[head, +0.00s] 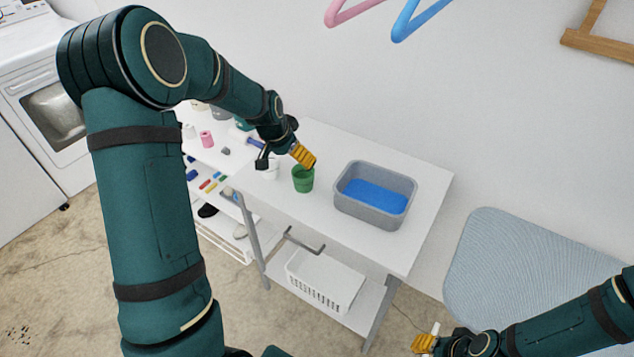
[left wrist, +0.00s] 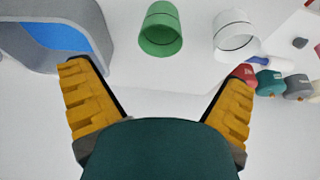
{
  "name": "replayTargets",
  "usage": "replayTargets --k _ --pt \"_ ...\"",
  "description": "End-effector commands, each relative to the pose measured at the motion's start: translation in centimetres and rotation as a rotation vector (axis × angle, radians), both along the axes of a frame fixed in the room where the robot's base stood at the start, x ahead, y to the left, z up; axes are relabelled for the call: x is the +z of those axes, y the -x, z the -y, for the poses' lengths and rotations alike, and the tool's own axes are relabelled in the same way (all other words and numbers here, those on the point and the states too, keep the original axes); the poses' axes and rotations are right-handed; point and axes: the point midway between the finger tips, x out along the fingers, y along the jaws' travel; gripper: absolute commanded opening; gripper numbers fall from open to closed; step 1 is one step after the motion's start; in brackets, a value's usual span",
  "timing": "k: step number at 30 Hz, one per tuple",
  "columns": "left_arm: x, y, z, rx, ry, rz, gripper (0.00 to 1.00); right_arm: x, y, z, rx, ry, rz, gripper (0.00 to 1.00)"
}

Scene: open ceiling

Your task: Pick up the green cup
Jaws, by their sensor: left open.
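The green cup (head: 303,179) stands upright on the white table, left of the grey basin. My left gripper (head: 300,156), with yellow finger pads, is just above and behind the cup in the head view. In the left wrist view the cup (left wrist: 161,30) shows at the top, ahead of the gap between the open fingers (left wrist: 160,95). The fingers are empty and apart from the cup. A white cup (left wrist: 234,34) stands beside the green cup. My right gripper (head: 425,343) is low at the bottom right of the head view; its jaws are too small to judge.
A grey basin (head: 344,199) with a blue inside stands right of the cup. Several small items, including a pink spool (head: 206,139), lie at the table's left. A white basket (head: 322,284) is on the lower shelf. The table (head: 424,205) is clear right of the basin.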

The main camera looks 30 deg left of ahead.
Motion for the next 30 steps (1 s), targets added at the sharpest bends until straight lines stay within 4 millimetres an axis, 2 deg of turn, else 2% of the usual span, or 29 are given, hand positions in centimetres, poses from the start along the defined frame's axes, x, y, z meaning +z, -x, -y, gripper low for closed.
replayTargets --k 2,5,15,23,30 --pt "0.5 -0.1 -0.7 -0.001 -0.009 0.003 1.00 0.0 0.0 0.0 0.001 0.000 -0.001 0.40" --pt "0.0 -0.3 -0.8 -0.002 -0.011 0.001 1.00 -0.2 0.1 0.0 0.001 0.000 -0.001 0.40" --pt "-5.7 -2.6 -0.5 -0.003 -0.010 0.001 1.00 -1.2 0.0 0.0 0.002 -0.001 0.001 0.40" --pt "-7.4 -3.4 -0.4 -0.002 -0.010 0.004 1.00 -1.4 -0.1 0.0 0.001 0.000 0.003 0.40" --pt "-10.6 -4.1 0.2 -0.003 -0.010 0.002 1.00 -2.2 -0.2 0.0 0.001 0.001 0.006 0.40"
